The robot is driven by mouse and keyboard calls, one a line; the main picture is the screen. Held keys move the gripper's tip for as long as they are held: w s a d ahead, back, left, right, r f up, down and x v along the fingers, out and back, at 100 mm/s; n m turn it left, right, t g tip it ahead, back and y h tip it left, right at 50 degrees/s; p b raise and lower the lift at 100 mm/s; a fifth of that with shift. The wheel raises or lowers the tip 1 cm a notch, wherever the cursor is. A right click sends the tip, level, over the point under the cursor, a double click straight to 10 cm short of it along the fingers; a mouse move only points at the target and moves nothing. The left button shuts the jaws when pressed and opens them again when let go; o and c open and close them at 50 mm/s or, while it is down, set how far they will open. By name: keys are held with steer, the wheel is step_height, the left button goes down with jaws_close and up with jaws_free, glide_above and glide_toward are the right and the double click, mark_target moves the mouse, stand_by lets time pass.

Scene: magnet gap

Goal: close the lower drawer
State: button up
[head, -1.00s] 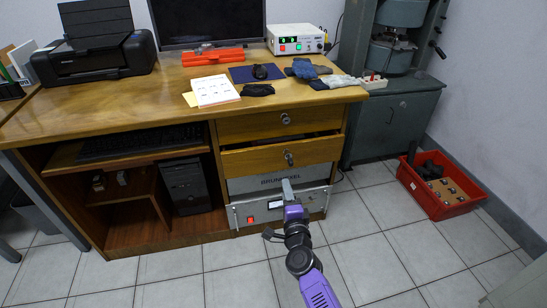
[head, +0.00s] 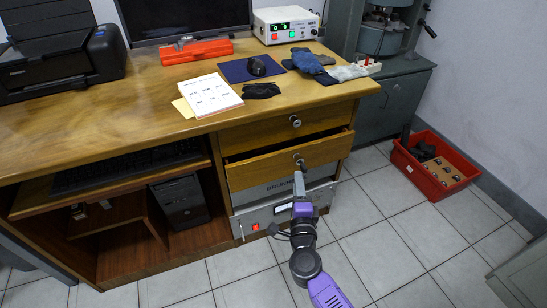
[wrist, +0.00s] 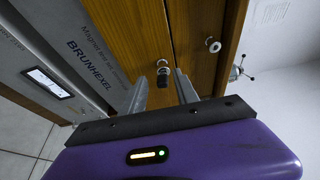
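The lower drawer (head: 262,170) is a wooden front with a round dark knob (head: 299,163). It stands out a little from the desk, with a dark gap above it. The upper drawer (head: 268,131) sits above it and looks closed. My gripper (head: 299,177) is just in front of the lower drawer's knob. In the wrist view my gripper's two fingers (wrist: 162,84) are apart, and the lower drawer's knob (wrist: 163,76) shows between their tips. I cannot tell whether the fingers touch the knob or the drawer front.
A grey Brunhexel unit (head: 265,195) sits below the lower drawer. A computer tower (head: 181,203) stands in the left bay. A red bin (head: 437,180) lies on the floor at right, beside a grey cabinet. The tiled floor in front is clear.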

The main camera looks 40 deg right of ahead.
mark_target(297, 163)
steer(key=b+x, duration=0.2)
steer(key=x, duration=0.6)
steer(key=shift+d+r, duration=0.15)
steer(key=shift+r, duration=0.05)
steer(key=shift+s, duration=0.1)
steer(key=shift+c, duration=0.3)
jaws_close()
stand_by(0.9)
